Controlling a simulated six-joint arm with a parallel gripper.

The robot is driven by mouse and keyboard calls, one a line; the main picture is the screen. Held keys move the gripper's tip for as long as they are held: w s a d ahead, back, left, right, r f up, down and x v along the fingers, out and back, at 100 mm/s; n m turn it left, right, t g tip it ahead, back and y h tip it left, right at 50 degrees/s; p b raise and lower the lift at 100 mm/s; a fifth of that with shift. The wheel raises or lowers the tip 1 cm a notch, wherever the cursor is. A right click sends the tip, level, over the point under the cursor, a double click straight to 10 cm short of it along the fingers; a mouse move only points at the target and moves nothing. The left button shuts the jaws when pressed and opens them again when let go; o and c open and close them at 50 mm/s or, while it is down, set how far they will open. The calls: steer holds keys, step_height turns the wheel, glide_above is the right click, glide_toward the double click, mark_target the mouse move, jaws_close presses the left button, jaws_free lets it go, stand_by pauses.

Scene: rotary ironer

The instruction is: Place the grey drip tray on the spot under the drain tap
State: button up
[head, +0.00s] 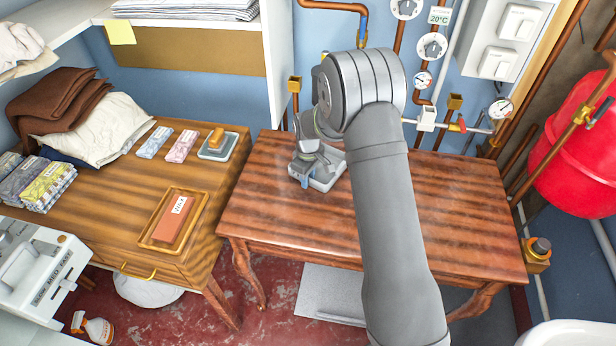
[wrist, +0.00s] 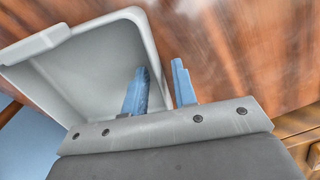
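The grey drip tray (head: 326,180) is at the back left of the dark red-brown table, under the end of my arm. In the wrist view the tray (wrist: 85,70) fills the upper left, tilted in the picture, with its inside showing empty. My gripper (wrist: 160,85) has one blue finger inside the tray and one outside, with the tray's side wall between them. In the head view my gripper (head: 306,178) is partly hidden by my wrist. I cannot tell whether the tray touches the table. I cannot tell for sure which fitting is the drain tap.
The table (head: 465,205) is bare to the right of my arm. A brass fitting with a dark knob (head: 538,250) stands at the right, below a red tank (head: 580,150). A wooden side table (head: 110,215) holds cloths and small items.

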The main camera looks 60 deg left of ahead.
step_height(320, 180, up, 12)
steer(key=shift+r, duration=0.2)
stand_by(0.5)
step_height(320, 180, down, 12)
steer(key=shift+r, duration=0.3)
step_height(320, 180, up, 2)
steer(key=shift+r, duration=0.1)
steer(key=shift+s+d+r, duration=0.15)
steer(key=shift+d+r, duration=0.05)
steer(key=shift+r, duration=0.1)
steer(key=shift+f, duration=0.1)
stand_by(0.3)
